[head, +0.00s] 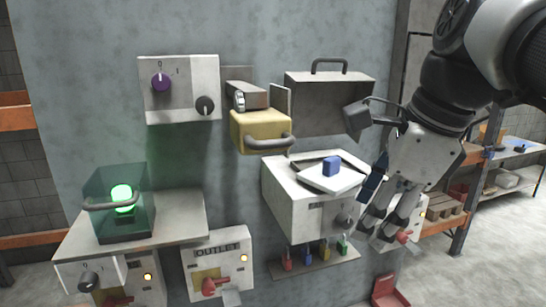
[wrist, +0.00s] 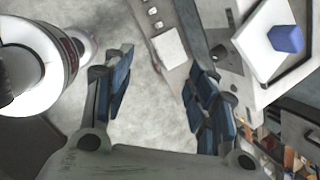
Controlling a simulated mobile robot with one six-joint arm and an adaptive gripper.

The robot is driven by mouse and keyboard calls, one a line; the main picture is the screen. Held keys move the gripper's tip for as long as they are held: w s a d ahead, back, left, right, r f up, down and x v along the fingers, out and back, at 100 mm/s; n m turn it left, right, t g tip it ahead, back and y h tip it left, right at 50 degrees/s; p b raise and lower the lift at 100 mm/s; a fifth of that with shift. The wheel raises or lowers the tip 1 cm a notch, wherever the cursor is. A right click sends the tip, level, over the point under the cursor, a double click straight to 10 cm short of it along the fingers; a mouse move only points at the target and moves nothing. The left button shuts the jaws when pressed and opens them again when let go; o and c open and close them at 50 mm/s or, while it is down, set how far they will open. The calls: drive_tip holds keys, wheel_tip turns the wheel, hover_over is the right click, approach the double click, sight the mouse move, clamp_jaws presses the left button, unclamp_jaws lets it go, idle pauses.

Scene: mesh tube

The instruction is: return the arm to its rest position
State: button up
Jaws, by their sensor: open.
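My gripper (head: 378,226) hangs at the right of the wall panels in the head view, its fingers pointing down. It is in front of the lower right corner of the white box (head: 290,203). I cannot tell whether a finger touches the box. My arm reaches in from the upper right.
A blue block (head: 331,166) sits on a white plate on the box; it also shows in the wrist view (wrist: 286,39).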

drive_tip(key=s+f+n+b, duration=0.5)
drive_tip(key=f+n+b, duration=0.1)
drive_tip(key=f, duration=0.8)
drive_tip(key=s+f+n+h+b, duration=0.1)
drive_tip(key=s+f+n+b, duration=0.4)
drive_tip(key=f, duration=0.9)
drive_tip(key=s+f+n+t+h+b, duration=0.1)
drive_tip(key=s+f+n+b, duration=0.4)
drive_tip(key=f, duration=0.9)
drive_tip(key=n+b, duration=0.3)
drive_tip(key=n, duration=0.2)
drive_tip(key=shift+s+a+f+n, duration=0.2)
drive_tip(key=shift+f+n, duration=0.1)
drive_tip(key=shift+n, duration=0.1)
drive_tip(key=shift+o, duration=0.2)
